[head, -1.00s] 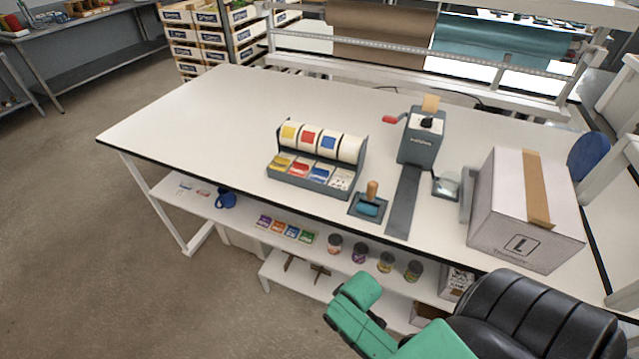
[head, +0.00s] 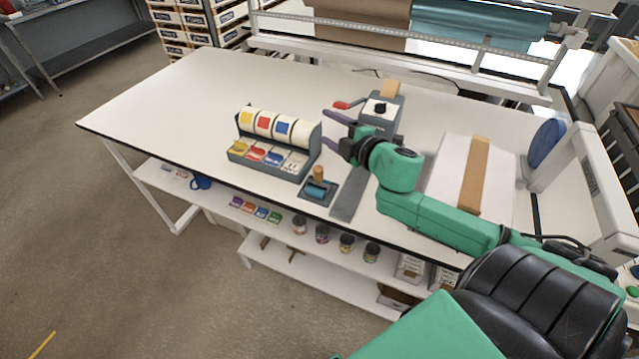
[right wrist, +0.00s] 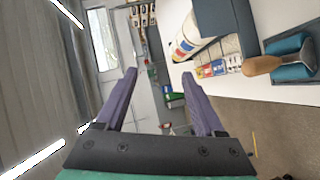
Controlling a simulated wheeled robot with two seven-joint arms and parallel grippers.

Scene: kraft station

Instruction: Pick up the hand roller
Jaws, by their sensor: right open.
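The hand roller (head: 318,182) has a teal cylinder and an upright wooden handle. It rests in a small dark tray (head: 331,197) near the front edge of the white table. In the right wrist view the roller (right wrist: 294,65) lies at the upper right, outside the jaws. My right gripper (head: 330,128) is open and empty. In the head view it appears above the table, between the label dispenser and the grey crank machine, up and to the right of the roller. My left gripper is not in view.
The label dispenser (head: 275,157) stands left of the roller. The table's left half (head: 180,100) is clear.

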